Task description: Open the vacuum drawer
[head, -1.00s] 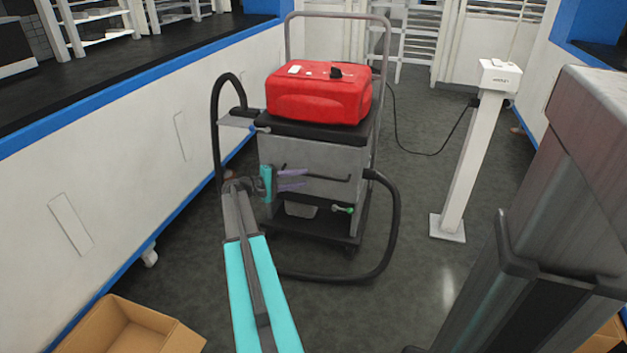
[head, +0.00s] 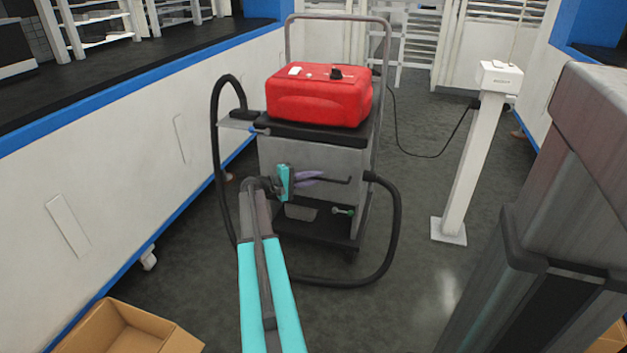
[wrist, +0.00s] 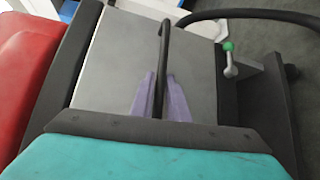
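The vacuum cart carries a red vacuum unit (head: 320,95) on its black top. Below it is a grey drawer front (head: 325,158) with a dark bar handle (head: 340,181); the drawer looks flush with the cart. My gripper (head: 318,177) is at the left part of the handle, its purple fingers close together. In the wrist view the handle (wrist: 165,32) runs between the two fingers (wrist: 162,82), which sit against its sides. The gripper looks shut on it. The teal palm covers the lower part of the wrist view, and part of the handle is hidden between the fingers.
A black hose (head: 392,235) loops from the cart's right side across the floor in front. A white post (head: 472,165) stands at right. A white counter wall (head: 110,190) runs along the left. An open cardboard box (head: 125,330) is at lower left.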

